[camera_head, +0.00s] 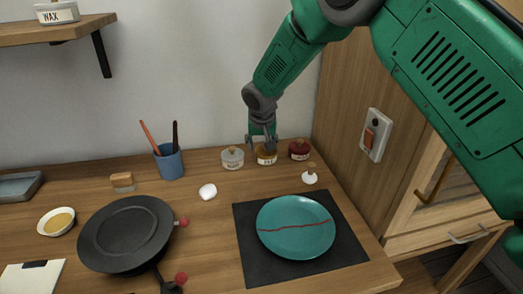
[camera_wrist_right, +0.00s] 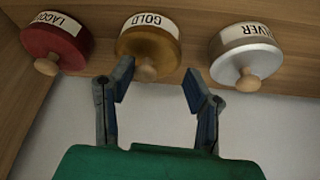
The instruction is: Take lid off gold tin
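The gold tin (camera_head: 266,160) stands at the back of the table between two other tins. In the right wrist view the gold tin (camera_wrist_right: 150,45) is labelled GOLD, upside down, and its gold lid with a round wooden knob (camera_wrist_right: 146,71) is on. My right gripper (camera_head: 262,140) is at the gold tin's top in the head view. In the wrist view the right gripper (camera_wrist_right: 160,82) is open, with fingers spread on either side of the knob. The knob looks closer to the left finger; I cannot tell if they touch. My left gripper is not in view.
A silver tin (camera_head: 232,160) and a red lacquer tin (camera_head: 299,150) stand close on either side. A blue cup with brushes (camera_head: 170,163), a black turntable (camera_head: 126,235) and a teal plate (camera_head: 296,227) on a dark mat (camera_head: 346,252) are nearby. The wall is behind.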

